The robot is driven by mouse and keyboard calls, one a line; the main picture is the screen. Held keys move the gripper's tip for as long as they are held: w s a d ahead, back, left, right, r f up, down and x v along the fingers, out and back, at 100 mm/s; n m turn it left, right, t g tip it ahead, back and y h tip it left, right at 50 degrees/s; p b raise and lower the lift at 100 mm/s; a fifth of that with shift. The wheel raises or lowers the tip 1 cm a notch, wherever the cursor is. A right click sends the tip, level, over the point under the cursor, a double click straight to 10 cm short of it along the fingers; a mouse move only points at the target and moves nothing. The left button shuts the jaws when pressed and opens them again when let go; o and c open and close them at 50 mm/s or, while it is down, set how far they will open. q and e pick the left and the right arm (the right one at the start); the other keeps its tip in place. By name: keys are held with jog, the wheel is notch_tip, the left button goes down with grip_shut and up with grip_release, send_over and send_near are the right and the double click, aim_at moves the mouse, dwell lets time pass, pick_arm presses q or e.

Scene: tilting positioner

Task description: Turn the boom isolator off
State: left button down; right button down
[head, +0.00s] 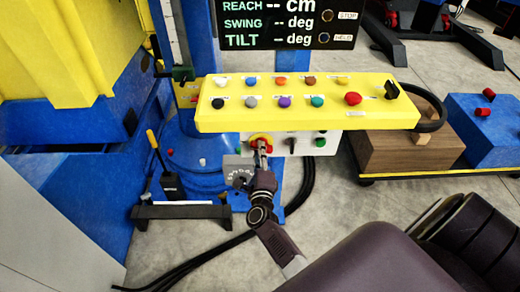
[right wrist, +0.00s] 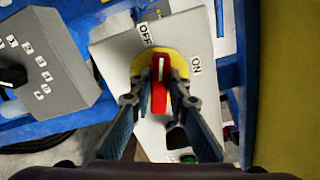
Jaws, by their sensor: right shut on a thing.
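The boom isolator is a red handle (right wrist: 160,85) on a round yellow plate (right wrist: 176,60), set on a white panel (right wrist: 122,62). An OFF label (right wrist: 145,34) and an ON label (right wrist: 195,66) stand beside the plate. The handle's white mark points between the labels, nearer OFF. My right gripper (right wrist: 160,97) has its fingers on both sides of the handle and is shut on it. In the head view the right gripper (head: 262,149) covers part of the isolator (head: 260,138), below the yellow button panel. My left gripper is not in view.
The yellow button panel (head: 230,120) juts out just above the isolator. A grey box (right wrist: 48,70) with numbered marks sits left of it. A black switch (head: 292,144) and a green button (head: 320,142) are to its right. Black cables (head: 306,185) hang below.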

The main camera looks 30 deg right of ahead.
jog(key=shift+f+n+p, duration=0.2)
jog(key=shift+n+p, duration=0.2)
jog(key=shift+n, duration=1.6)
jog(key=c, duration=1.8)
grip_release()
jog(key=shift+c, duration=0.2)
